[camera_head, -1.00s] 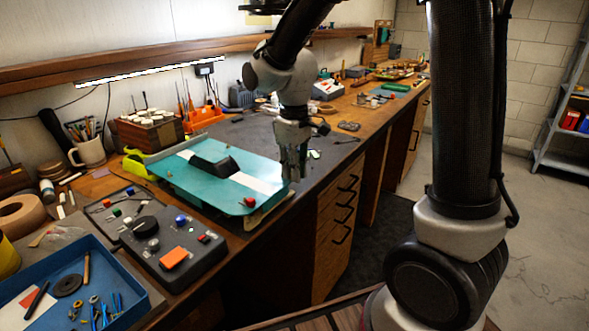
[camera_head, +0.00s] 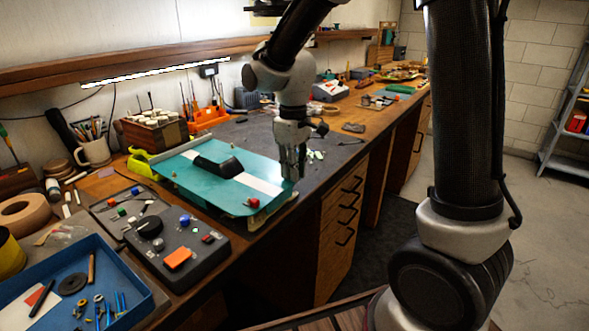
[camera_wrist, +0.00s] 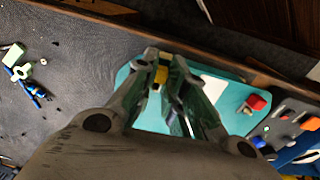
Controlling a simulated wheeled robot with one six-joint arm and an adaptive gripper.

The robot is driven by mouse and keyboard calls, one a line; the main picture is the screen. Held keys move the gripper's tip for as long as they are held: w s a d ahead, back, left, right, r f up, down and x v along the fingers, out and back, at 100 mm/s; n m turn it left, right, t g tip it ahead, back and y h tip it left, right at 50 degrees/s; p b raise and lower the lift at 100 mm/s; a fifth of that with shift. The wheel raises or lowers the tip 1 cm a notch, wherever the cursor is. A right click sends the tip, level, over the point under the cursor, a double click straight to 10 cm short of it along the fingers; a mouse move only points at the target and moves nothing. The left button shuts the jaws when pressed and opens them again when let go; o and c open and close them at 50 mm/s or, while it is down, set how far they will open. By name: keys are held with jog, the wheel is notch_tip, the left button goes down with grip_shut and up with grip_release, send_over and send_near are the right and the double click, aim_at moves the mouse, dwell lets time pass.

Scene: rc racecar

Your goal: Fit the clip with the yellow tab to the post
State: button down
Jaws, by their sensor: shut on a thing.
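My gripper (camera_wrist: 160,78) is shut on the clip with the yellow tab. The yellow tab (camera_wrist: 161,75) shows between the fingertips in the wrist view; the rest of the clip is mostly hidden by the fingers. In the head view my gripper (camera_head: 291,172) points down over the right end of the teal car body (camera_head: 205,190), which has a white stripe and a black raised part. A red-topped piece (camera_head: 253,202) sits at its near corner and also shows in the wrist view (camera_wrist: 257,102). I cannot make out the post under the gripper, or whether the clip touches it.
A dark control box (camera_head: 178,246) with an orange button and a blue tray (camera_head: 115,270) of small parts stand at the near left. A pale green clip-like piece (camera_wrist: 14,53) and blue tools lie on the dark mat. The bench edge runs close to the gripper.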

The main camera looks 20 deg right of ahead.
dwell(0.3)
jog(key=c, duration=1.4)
grip_release()
notch_tip(320, 180, up, 12)
